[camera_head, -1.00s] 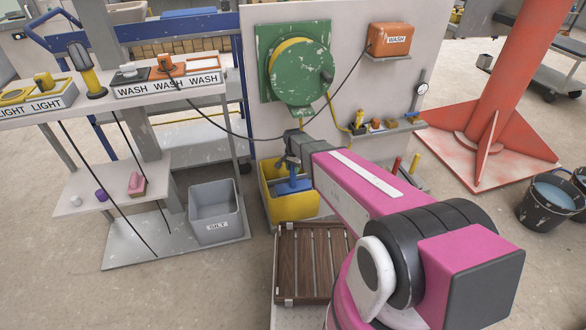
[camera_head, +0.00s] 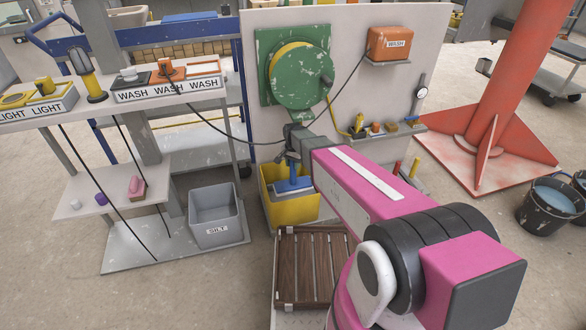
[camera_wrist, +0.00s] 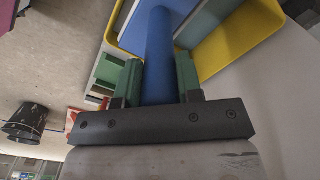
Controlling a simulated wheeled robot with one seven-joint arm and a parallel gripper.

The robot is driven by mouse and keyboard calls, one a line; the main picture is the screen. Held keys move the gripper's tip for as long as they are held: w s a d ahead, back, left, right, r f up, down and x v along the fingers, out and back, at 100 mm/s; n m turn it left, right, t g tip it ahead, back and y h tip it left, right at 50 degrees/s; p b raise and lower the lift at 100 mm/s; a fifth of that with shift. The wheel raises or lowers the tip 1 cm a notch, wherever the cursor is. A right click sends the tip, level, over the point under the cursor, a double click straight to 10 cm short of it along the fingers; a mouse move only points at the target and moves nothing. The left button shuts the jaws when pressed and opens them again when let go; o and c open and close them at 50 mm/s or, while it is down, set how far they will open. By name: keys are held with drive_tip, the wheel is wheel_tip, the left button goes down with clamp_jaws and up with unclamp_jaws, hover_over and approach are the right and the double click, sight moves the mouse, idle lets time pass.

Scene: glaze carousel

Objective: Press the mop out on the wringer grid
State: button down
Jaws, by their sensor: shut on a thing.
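The mop has a round blue handle (camera_wrist: 159,50) and a wide blue head (camera_head: 294,186). My gripper (camera_head: 292,154) is shut on the handle; the wrist view shows the green finger pads (camera_wrist: 158,80) on both sides of it. The mop hangs head down, with its head at the mouth of the yellow bucket (camera_head: 288,212) at the foot of the panel. Whether the head touches anything inside is hidden. In the wrist view, the yellow rim (camera_wrist: 236,48) shows beside the head. I cannot make out a wringer grid for certain.
The pale panel (camera_head: 350,90) with a green hose reel (camera_head: 298,75) rises behind the bucket. A small shelf (camera_head: 400,130) juts out at right. A grey SILT bin (camera_head: 215,215) stands left. A brown slatted board (camera_head: 311,265) lies in front.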

drive_tip(key=shift+r, duration=2.5)
